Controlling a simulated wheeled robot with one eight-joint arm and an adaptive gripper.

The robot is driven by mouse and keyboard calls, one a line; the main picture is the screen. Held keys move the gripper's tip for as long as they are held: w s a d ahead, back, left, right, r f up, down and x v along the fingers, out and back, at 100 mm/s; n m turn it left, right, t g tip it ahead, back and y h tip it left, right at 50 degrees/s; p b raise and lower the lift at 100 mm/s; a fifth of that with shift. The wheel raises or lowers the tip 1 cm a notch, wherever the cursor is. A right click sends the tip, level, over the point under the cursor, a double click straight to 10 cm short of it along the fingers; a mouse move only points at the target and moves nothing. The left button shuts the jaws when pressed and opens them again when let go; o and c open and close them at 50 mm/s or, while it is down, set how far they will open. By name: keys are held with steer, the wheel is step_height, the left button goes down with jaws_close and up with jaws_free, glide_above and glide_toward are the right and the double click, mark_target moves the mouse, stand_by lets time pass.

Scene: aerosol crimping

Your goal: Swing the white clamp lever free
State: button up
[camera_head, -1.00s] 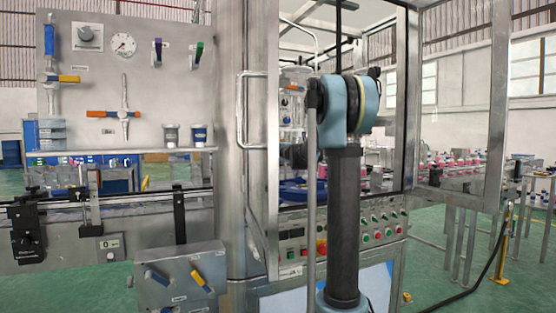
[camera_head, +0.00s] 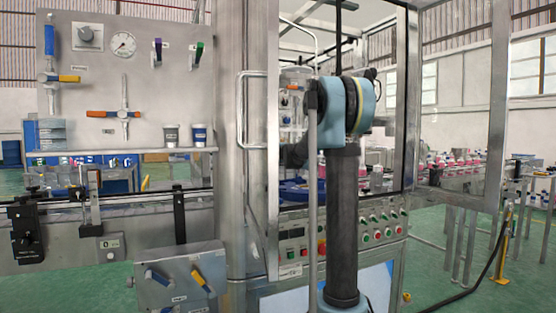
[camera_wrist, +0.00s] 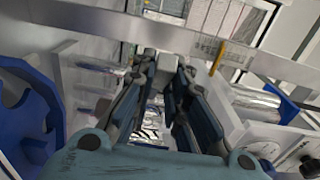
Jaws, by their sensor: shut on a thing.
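In the wrist view my gripper (camera_wrist: 167,72) reaches up the middle of the picture with its dark blue-grey fingers. A small white piece (camera_wrist: 168,61), which appears to be the white clamp lever, lies between the fingertips, and the gripper is shut on it. The fingers hide much of the lever, and its pivot is not clear. A pale metal bar (camera_wrist: 120,30) crosses just beyond the fingertips. In the head view my arm hides the gripper and the lever is not distinguishable.
A yellow handle (camera_wrist: 218,57) stands close to the right of the fingers. Blue curved parts (camera_wrist: 35,115) flank the left side, and shiny metal cylinders (camera_wrist: 258,98) lie right. In the head view, a machine frame (camera_head: 272,130) and a button panel (camera_head: 300,250) surround my arm.

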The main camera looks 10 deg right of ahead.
steer(key=shift+w+a, duration=0.85)
steer(key=shift+a, duration=0.25)
steer(key=shift+w+a, duration=0.6)
steer(key=shift+w, duration=0.2)
steer(key=o, duration=0.9)
steer(key=shift+c, duration=0.2)
steer(key=v, duration=0.6)
steer(key=shift+s, duration=0.25)
